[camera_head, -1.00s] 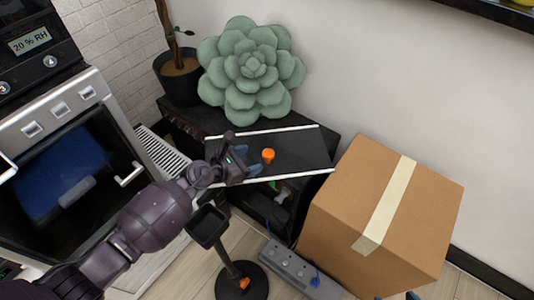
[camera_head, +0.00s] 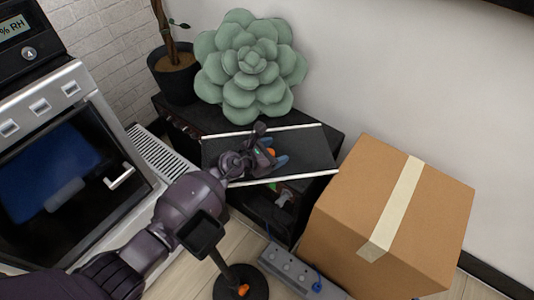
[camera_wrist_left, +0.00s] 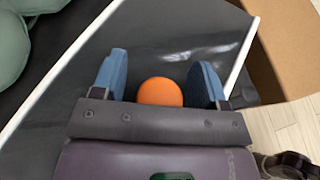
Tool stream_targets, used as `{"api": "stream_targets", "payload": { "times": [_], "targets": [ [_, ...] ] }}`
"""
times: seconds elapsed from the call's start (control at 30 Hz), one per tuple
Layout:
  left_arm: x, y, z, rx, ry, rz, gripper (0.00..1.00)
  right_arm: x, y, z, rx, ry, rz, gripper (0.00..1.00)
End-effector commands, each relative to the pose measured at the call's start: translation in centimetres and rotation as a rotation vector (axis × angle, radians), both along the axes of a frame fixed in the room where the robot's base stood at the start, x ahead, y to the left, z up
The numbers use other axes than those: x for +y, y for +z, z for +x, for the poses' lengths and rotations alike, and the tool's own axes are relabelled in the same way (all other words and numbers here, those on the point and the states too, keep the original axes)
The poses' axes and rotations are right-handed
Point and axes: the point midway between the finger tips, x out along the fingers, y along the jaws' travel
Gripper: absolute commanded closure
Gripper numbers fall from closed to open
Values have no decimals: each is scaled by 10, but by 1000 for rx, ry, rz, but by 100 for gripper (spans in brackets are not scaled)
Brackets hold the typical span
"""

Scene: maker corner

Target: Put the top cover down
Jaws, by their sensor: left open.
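The top cover (camera_head: 306,148) is a dark flat panel with white edge strips and an orange knob (camera_head: 271,153). In the head view it lies slanted across the front of a black cabinet (camera_head: 290,222). Whether it is fully seated cannot be told. My left gripper (camera_head: 278,160) is over the panel at the knob. In the left wrist view the open blue fingers (camera_wrist_left: 164,82) stand on both sides of the orange knob, with visible gaps. The cover (camera_wrist_left: 175,45) fills most of that view. My right gripper is not in view.
A green succulent-shaped cushion (camera_head: 250,68) and a potted plant (camera_head: 175,75) stand behind the cover. A taped cardboard box (camera_head: 345,210) is close on the right. A power strip (camera_head: 300,272) lies on the floor, and an oven (camera_head: 70,150) stands at left.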

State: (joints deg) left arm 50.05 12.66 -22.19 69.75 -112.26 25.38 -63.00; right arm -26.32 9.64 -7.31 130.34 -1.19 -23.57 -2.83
Motion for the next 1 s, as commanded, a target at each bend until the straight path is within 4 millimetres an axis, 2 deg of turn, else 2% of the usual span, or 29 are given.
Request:
{"api": "stream_targets", "payload": {
  "times": [0.2,0.23,0.6,0.67,0.87,1.0],
  "targets": [
    [-1,2,1,-3,0,0,33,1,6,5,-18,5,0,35],
    [-1,2,1,-3,0,0,36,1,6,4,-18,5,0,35],
    [-1,2,1,-3,0,0,93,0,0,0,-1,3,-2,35],
    [-1,2,1,-3,0,0,100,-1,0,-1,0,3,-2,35],
    [-1,3,1,-4,-1,-1,100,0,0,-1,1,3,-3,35],
    [-1,11,2,-8,0,0,100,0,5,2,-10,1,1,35]
  ]
}}
